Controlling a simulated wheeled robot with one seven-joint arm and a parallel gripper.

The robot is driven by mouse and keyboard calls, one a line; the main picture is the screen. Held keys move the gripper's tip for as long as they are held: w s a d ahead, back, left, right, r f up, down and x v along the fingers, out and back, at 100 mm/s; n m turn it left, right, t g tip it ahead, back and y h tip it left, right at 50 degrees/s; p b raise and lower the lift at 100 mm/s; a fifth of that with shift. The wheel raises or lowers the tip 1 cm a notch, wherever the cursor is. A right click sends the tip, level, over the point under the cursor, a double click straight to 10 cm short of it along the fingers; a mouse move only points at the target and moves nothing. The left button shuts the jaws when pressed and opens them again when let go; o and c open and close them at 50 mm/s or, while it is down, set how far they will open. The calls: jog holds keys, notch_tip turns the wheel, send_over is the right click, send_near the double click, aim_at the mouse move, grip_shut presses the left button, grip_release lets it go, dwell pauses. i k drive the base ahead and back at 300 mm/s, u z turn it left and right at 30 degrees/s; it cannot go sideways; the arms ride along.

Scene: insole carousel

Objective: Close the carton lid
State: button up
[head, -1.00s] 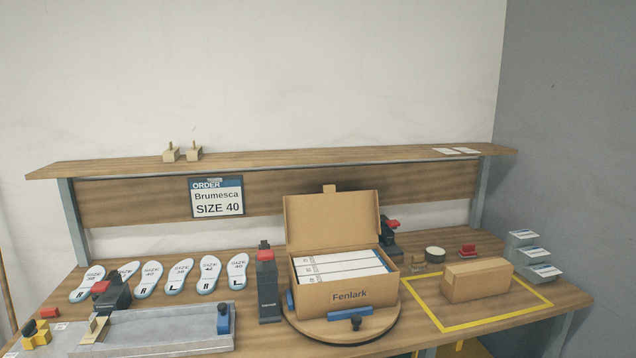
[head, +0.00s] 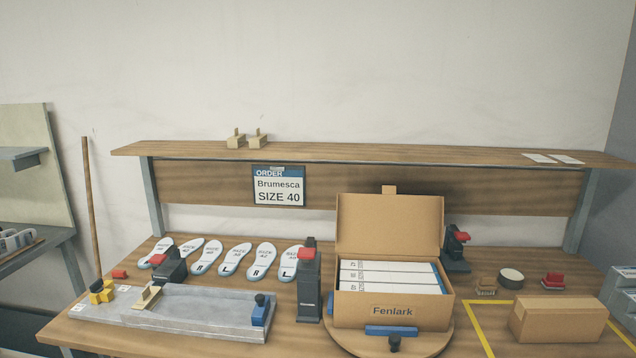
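The carton (head: 391,311), brown and marked "Fenlark", sits on the round wooden carousel (head: 440,341) at the front right of the bench. Its lid (head: 388,224) stands up open at the back, with a small tab on its top edge. Several white boxes (head: 390,275) lie in a row inside the carton. A blue stop (head: 391,331) with a dark knob is at the carton's front. My gripper is not in view.
A dark post with a red top (head: 308,285) stands close left of the carton. A closed brown box (head: 557,319) lies in the yellow outline at right. Several insoles (head: 234,260) lie behind a grey metal fixture (head: 190,308). A shelf (head: 380,153) runs above the bench.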

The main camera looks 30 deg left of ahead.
aim_at(388, 224)
jog(key=u, duration=1.05)
jog(key=i, duration=1.15)
jog(key=u, duration=0.65)
